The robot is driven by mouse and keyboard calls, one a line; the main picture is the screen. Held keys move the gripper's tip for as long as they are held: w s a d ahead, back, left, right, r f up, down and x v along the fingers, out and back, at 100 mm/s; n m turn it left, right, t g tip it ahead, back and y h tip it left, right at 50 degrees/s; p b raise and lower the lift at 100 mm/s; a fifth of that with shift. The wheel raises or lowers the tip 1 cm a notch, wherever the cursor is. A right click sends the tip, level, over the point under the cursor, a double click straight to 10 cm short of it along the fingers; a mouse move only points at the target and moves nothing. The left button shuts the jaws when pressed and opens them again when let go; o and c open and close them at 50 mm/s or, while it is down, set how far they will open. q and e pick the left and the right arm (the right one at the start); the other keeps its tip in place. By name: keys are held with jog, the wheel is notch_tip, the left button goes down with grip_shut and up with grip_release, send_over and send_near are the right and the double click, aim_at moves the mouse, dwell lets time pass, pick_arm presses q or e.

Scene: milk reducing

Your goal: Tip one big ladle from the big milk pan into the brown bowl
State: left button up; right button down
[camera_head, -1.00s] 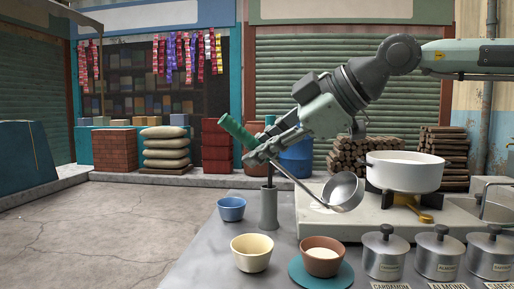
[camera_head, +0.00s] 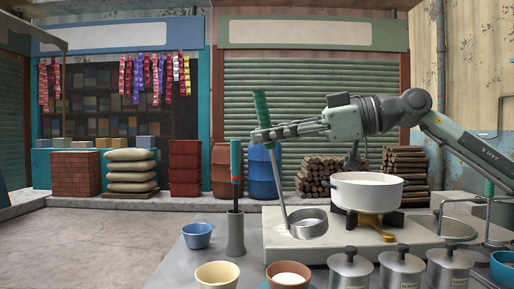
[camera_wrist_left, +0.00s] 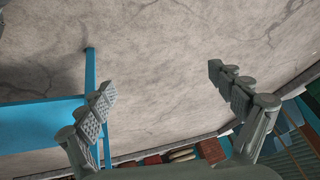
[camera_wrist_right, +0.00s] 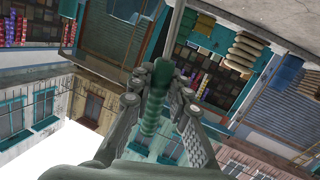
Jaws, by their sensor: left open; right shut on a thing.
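My right gripper (camera_head: 262,134) is shut on the green handle (camera_head: 261,108) of the big ladle. The ladle's handle stands nearly upright, and its steel cup (camera_head: 307,222) hangs fairly level, left of the pan and apart from it. The brown bowl (camera_head: 288,281), at the bottom edge, holds something pale. The ladle's green handle also shows in the right wrist view (camera_wrist_right: 155,105). My left gripper (camera_wrist_left: 160,84) is open and empty in the left wrist view.
A cream bowl (camera_head: 217,276) and a blue bowl (camera_head: 197,235) stand left of the brown one. A grey holder (camera_head: 235,238) holds another dark tool upright. Several lidded steel canisters (camera_head: 401,268) line the front right. A teal cup (camera_head: 503,268) is at the right edge.

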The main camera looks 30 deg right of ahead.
jog(key=shift+d+r+m+y+b, duration=0.15)
jog(key=shift+d+m+y+b, duration=0.15)
jog(key=shift+d+b, duration=0.65)
pick_arm(q)
jog(key=w+d+r+m+t+h+b, duration=0.15)
jog(key=w+d+r+t+h, duration=0.35)
jog(key=w+d+r+t, duration=0.55)
jog(key=s+a+f+g+y+p, duration=0.2)
jog(key=s+a+f+g+y, duration=0.1)
jog(key=f+g, duration=0.3)
jog(key=shift+s+a+f+n, duration=0.35)
jog(key=shift+s+a, duration=0.1)
jog(key=shift+a, duration=0.4)
pick_arm(e)
jog(key=shift+m+t+y, duration=0.4)
jog(key=shift+m+t, duration=0.1)
jog(key=shift+t, duration=0.1)
jog(key=shift+s+d+r, duration=0.1)
jog(key=shift+d+r, duration=0.4)
jog(key=shift+r, duration=0.4)
jog(key=shift+d+r, duration=0.5)
jog(key=shift+r, duration=0.35)
jog(key=shift+f, duration=0.1)
